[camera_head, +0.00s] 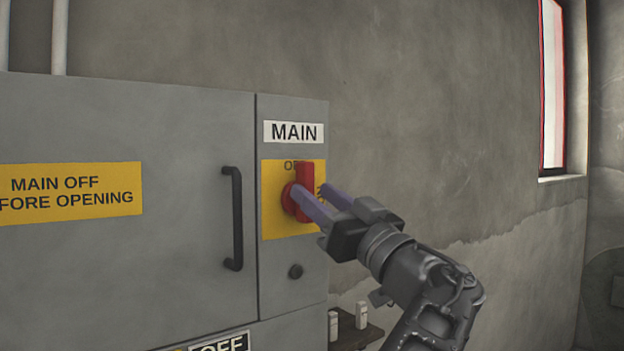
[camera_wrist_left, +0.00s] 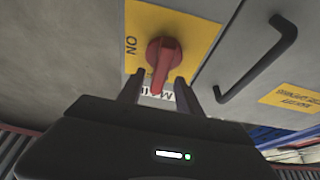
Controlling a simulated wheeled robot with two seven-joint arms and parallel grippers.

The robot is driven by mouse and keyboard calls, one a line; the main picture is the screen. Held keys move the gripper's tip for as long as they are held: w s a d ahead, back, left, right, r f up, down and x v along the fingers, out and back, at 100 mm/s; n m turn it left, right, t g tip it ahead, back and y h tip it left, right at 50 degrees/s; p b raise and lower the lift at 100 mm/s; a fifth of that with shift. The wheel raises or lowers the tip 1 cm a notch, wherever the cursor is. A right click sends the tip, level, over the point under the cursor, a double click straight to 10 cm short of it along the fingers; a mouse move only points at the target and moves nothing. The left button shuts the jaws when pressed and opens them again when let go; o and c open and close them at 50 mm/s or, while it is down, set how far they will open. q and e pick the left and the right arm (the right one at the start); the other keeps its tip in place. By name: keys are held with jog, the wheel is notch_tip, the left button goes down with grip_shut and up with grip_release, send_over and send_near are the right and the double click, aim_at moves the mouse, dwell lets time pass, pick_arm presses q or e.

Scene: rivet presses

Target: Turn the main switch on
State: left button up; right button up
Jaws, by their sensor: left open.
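The main switch is a red rotary handle (camera_head: 305,180) on a yellow plate (camera_head: 275,225) under the MAIN label. The handle stands upright, its top beside a partly hidden label starting with "O". My left gripper (camera_head: 322,200) is open at the switch, with its fingers on either side of the handle. In the left wrist view the red handle (camera_wrist_left: 162,62) lies between the two fingertips (camera_wrist_left: 156,88), and ON is printed to one side of it. I cannot tell whether either finger touches the handle. My right gripper is not in view.
A yellow warning sign (camera_head: 70,190) is on the door. A small shelf with white items (camera_head: 361,315) stands low beside the cabinet.

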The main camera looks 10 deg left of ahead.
pick_arm(q)
jog(key=shift+p+x, duration=0.3)
jog(key=shift+x, duration=0.75)
jog(key=shift+c, duration=0.3)
grip_shut()
